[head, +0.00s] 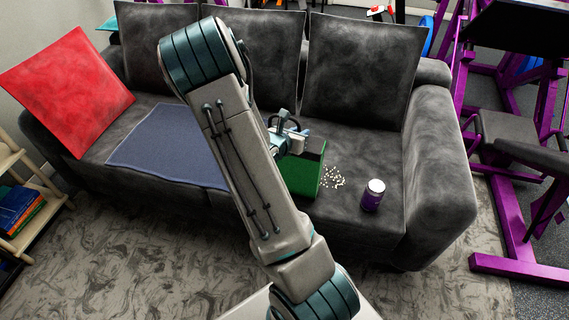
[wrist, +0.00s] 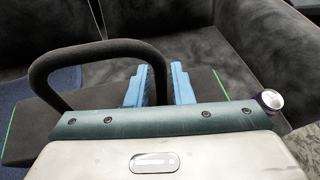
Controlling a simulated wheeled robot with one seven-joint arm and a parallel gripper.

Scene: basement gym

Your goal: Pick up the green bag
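The green bag (head: 303,176) is boxy, with a dark top and green sides, and rests on the sofa seat, partly hidden behind my arm in the head view. In the wrist view its dark top (wrist: 209,92) has a thin green edge, and a thick black loop handle (wrist: 98,50) rises from it. My gripper (wrist: 160,82) is low over the bag, its two blue fingers close together on either side of the handle's right leg. It looks shut on the handle; the fingertip contact is partly hidden. In the head view my gripper (head: 292,139) is at the bag's top.
A purple can with a white lid (head: 373,195) stands right of the bag, and small pale bits (head: 333,177) lie between them. A blue-grey cloth (head: 165,145) covers the seat to the left. Dark cushions (head: 362,70) line the sofa back; a red cushion (head: 68,92) leans at left.

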